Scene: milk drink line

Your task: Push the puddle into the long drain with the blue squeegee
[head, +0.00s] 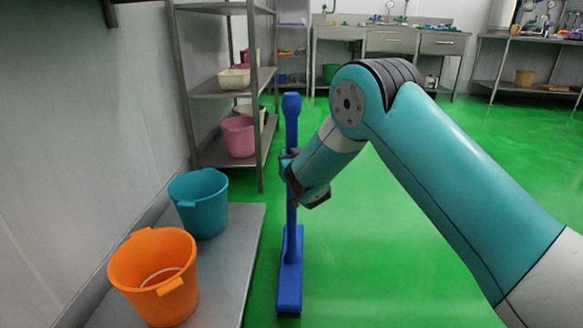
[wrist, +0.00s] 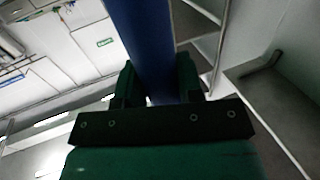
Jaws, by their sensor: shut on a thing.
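The blue squeegee (head: 291,215) stands about upright in the head view, its long blue head low at the bottom, over the green floor. I cannot tell whether the head touches the floor. My gripper (head: 290,172) is shut around the squeegee's handle, about halfway up. In the wrist view the blue handle (wrist: 148,45) runs between the two dark green fingers of my gripper (wrist: 155,85). I cannot make out the puddle or the long drain in either view.
An orange bucket (head: 150,258) and a teal bucket (head: 190,218) stand on a low grey platform (head: 228,270) at left. A metal shelf rack (head: 215,90) with tubs stands behind. Steel benches (head: 390,42) line the back. Open green floor (head: 420,150) lies in the middle.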

